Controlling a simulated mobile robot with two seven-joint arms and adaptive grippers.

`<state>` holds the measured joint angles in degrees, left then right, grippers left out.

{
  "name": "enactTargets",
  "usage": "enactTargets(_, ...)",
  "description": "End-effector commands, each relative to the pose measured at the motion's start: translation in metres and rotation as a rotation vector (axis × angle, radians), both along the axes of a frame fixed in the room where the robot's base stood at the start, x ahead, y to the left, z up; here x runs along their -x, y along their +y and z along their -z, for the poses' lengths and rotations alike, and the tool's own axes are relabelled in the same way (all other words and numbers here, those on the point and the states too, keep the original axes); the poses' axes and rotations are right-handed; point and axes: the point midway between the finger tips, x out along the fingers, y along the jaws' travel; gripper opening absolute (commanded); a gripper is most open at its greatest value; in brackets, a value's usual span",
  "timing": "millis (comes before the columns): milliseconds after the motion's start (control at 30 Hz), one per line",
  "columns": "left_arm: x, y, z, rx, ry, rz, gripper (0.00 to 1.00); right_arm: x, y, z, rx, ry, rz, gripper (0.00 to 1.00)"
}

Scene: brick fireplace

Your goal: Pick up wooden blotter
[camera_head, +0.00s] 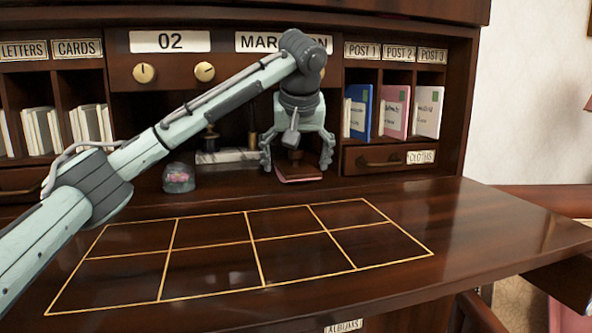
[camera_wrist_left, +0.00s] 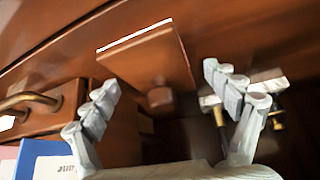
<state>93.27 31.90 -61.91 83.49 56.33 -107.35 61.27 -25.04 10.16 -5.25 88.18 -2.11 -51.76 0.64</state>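The wooden blotter (camera_head: 299,174), a small brown block with a knob and a pale pinkish edge, is at the back of the desk, below the middle cubby. In the left wrist view the blotter (camera_wrist_left: 150,58) shows its flat plate and round knob, ahead of the fingers. My left gripper (camera_head: 297,165) is right over the blotter, pointing down, with one finger on each side of it. Its fingers also stand wide apart in the left wrist view (camera_wrist_left: 162,82), with no visible contact on the blotter. My right gripper is not in view.
A glass paperweight (camera_head: 178,178) and a pale stand (camera_head: 228,156) with dark items are left of the gripper. Blue (camera_head: 358,112), pink (camera_head: 394,111) and white (camera_head: 427,112) items fill the right slots, above a drawer (camera_head: 376,160). The gold-lined desktop (camera_head: 480,225) is clear.

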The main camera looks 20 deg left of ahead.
Motion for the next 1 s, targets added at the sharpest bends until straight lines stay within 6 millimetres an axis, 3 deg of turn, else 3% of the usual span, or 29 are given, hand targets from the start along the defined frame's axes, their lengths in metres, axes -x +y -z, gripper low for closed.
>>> enactTargets(67, 0.000, 0.000, 0.000, 0.000, 0.000, 0.000, 0.73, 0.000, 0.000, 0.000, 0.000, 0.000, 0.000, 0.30)
enactTargets(400, 0.000, 0.000, 0.000, 0.000, 0.000, 0.000, 0.31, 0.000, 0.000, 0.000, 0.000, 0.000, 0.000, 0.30)
enactTargets(767, 0.001, -0.001, -0.002, 0.000, -0.001, 0.001, 0.30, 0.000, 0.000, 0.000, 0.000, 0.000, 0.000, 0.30)
enactTargets(1000, 0.015, -0.007, -0.017, 0.002, -0.004, 0.002, 0.30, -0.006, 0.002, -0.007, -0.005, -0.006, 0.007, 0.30)
